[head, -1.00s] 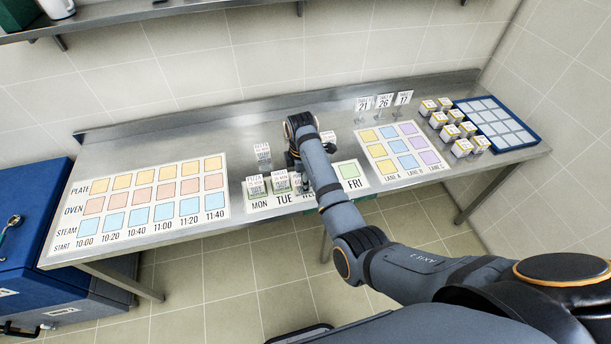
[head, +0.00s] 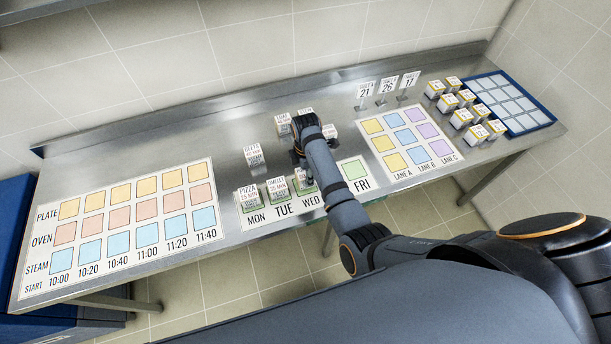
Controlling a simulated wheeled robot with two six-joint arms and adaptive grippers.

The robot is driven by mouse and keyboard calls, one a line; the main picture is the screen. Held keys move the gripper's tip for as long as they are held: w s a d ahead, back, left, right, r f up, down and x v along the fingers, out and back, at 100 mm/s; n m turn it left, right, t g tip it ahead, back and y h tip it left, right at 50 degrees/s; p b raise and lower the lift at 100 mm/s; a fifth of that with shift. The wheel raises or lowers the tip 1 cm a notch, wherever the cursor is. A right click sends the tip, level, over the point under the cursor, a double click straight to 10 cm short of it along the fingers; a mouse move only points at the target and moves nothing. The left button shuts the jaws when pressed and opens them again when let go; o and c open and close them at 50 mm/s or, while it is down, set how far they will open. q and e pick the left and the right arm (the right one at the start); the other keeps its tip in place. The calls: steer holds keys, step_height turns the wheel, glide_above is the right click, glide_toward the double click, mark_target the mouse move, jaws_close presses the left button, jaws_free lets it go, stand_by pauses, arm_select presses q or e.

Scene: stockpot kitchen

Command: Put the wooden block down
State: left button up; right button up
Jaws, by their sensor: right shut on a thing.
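A white-sided wooden block with printed text (head: 304,181) is at the WED square of the weekday mat (head: 335,205). My right gripper (head: 301,168) is shut on it from above, mostly hidden under my forearm. I cannot tell whether the block touches the mat. To its left, the pizza block (head: 250,196) stands on the green MON square and another block (head: 277,190) on TUE. The green FRI square (head: 355,169) is empty. The THU square is hidden behind my arm. My left gripper is not in view.
Behind the mat stand a block (head: 254,158) and several others (head: 284,125), close to my wrist. A time-chart mat (head: 137,233) lies left, a lane mat (head: 411,145) right. Yellow-edged blocks (head: 462,118) stand beside a blue tray (head: 538,124). Number cards (head: 387,88) stand at the back.

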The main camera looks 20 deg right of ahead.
mark_target(304, 176)
step_height(304, 176, down, 3)
steer(key=shift+w+f+b, duration=0.1)
steer(key=shift+w+b, duration=0.05)
steer(key=shift+b, duration=0.5)
steer(key=shift+w+a, duration=0.2)
steer(key=shift+w, duration=0.25)
steer(key=shift+c, duration=0.7)
steer(key=shift+s, duration=0.1)
steer(key=shift+s+d, duration=0.1)
steer(key=shift+s, duration=0.2)
steer(key=o, duration=1.3)
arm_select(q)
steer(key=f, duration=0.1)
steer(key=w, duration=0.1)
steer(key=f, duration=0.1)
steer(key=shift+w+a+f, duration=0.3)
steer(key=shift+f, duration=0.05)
arm_select(e)
steer(key=shift+o, duration=0.3)
steer(key=shift+w, duration=0.15)
